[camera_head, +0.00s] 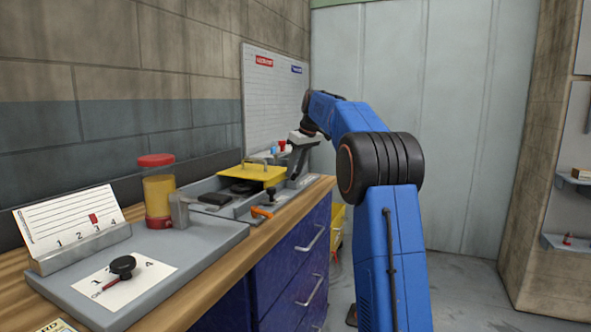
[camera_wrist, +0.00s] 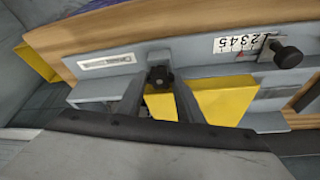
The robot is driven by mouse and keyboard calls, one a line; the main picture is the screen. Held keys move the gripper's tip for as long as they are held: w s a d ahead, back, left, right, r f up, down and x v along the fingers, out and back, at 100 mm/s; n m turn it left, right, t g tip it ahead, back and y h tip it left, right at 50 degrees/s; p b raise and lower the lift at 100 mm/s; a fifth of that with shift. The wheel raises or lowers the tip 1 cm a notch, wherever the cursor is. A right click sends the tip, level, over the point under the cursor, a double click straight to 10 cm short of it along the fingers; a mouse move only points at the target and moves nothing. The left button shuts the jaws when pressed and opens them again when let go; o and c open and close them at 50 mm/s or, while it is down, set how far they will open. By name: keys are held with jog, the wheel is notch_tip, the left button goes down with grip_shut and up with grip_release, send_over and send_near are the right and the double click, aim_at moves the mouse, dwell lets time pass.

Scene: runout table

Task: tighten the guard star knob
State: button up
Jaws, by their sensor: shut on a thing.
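The guard star knob (camera_wrist: 160,75) is a small black lobed knob at the top middle of the wrist view, against a grey rail. My gripper (camera_wrist: 158,90) has its two grey fingers on either side of the knob and is shut on it. The yellow guard (camera_wrist: 225,100) lies behind and to the right of the fingers. In the head view the yellow guard (camera_head: 250,173) sits on the grey fixture at the bench's far end. My gripper (camera_head: 297,174) points down at the right side of that fixture. The star knob cannot be made out in the head view.
A second black knob (camera_wrist: 288,54) sits by a numbered scale (camera_wrist: 236,43). Floor right is clear.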

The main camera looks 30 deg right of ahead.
jog(key=o, duration=1.1)
jog(key=shift+c, duration=0.2)
